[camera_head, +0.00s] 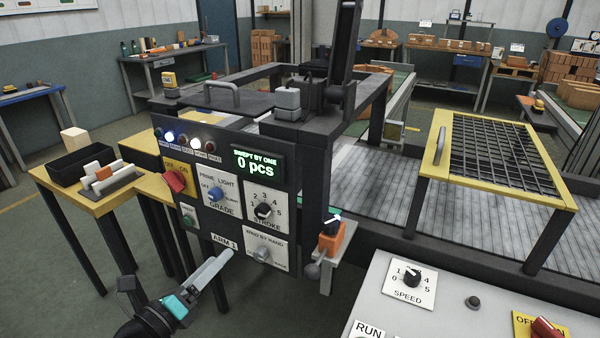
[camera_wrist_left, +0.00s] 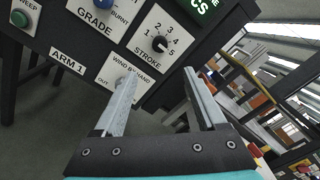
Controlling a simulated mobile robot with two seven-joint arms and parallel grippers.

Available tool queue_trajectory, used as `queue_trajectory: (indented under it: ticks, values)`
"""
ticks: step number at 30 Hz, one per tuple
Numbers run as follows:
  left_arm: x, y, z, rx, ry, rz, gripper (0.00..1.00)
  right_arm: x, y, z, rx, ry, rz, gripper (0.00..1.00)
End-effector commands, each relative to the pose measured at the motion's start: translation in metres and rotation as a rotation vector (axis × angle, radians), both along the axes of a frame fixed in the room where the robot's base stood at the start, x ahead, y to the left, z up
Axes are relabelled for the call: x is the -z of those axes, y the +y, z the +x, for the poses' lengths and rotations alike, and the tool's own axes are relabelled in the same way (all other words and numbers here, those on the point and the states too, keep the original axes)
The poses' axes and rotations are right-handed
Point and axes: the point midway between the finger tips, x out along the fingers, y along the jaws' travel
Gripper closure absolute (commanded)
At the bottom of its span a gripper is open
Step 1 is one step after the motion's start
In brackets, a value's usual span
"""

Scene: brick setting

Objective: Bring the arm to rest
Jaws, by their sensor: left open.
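My left gripper (camera_head: 224,260) is in the lower left of the head view, in front of the lower part of a dark control panel (camera_head: 206,226). Its pale fingers point up and right toward the panel, below the ARM 1 label and left of the WIND BY HAND knob (camera_head: 262,255). In the left wrist view the two fingers of the gripper (camera_wrist_left: 158,80) are apart with nothing between them. The WIND BY HAND plate (camera_wrist_left: 127,72) is partly hidden behind the left finger. I cannot tell whether a finger touches it. My right gripper is not in view.
A yellow side table (camera_head: 100,207) with a black tray (camera_head: 82,162) stands left of the panel. An orange block (camera_head: 333,238) on a bracket juts out at the panel's right. A grey console (camera_head: 455,310) fills the lower right. Open floor lies at the lower left.

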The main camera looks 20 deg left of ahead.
Motion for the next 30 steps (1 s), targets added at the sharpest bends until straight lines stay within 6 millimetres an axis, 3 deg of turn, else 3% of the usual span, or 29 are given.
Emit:
queue_trajectory:
  ticks: [4,7,11,14,18,20,24,27,30]
  values:
    - [0.005,0.001,0.000,-0.007,0.011,-0.021,0.27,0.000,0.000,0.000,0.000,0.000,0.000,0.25]
    - [0.031,0.005,0.000,-0.042,0.059,-0.129,0.27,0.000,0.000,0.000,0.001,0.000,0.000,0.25]
    - [0.102,0.008,-0.009,-0.148,0.191,-0.414,0.27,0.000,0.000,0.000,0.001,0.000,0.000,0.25]
    - [0.171,0.003,-0.026,-0.268,0.317,-0.678,0.27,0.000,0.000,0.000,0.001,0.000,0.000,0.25]
    - [0.263,-0.017,-0.065,-0.471,0.489,-1.012,0.27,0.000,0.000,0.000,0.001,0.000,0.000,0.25]
    - [0.299,-0.030,-0.088,-0.572,0.560,-1.140,0.27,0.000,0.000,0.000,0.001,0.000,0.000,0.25]
    - [0.373,-0.064,-0.151,-0.842,0.710,-1.394,0.27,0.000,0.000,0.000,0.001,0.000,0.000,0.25]
    - [0.413,-0.089,-0.202,-1.058,0.795,-1.529,0.27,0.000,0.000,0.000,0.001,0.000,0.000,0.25]
    - [0.439,-0.109,-0.250,-1.263,0.849,-1.614,0.27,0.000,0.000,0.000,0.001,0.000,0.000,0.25]
